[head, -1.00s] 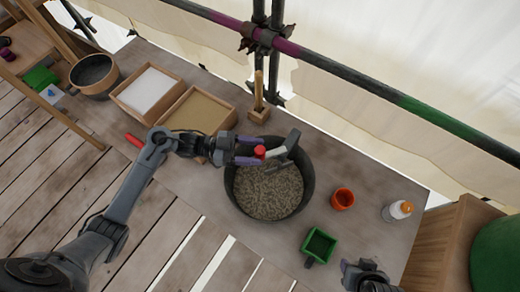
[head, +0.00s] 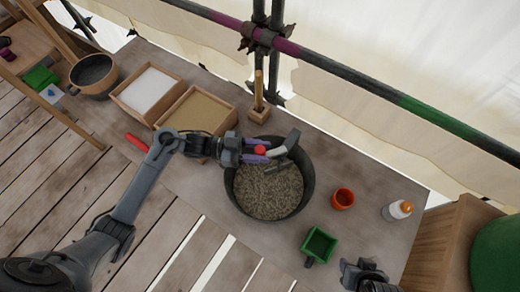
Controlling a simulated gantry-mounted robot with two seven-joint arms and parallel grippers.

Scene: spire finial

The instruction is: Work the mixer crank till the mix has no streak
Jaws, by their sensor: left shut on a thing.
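The mixer tub (head: 309,188) is a dark round vessel standing on the grey bench. The mix (head: 266,195) inside is speckled grey-brown; faint light and dark flecks show across it, and I cannot tell if these are streaks. The crank (head: 285,147) is a grey bent arm with a red knob, over the back part of the tub. My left gripper (head: 258,150) reaches in from the left and is shut on the crank's red knob. My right gripper (head: 365,272) is at the bottom edge, apart from the tub; its fingers do not show clearly.
Trays of white powder (head: 147,90) and sand (head: 200,110) stand left of the tub, with a dark bowl (head: 93,75) beyond. A wooden-handled tool (head: 259,95) stands behind. An orange cup (head: 342,199), green scoop (head: 319,245) and white bottle (head: 397,210) lie to the right.

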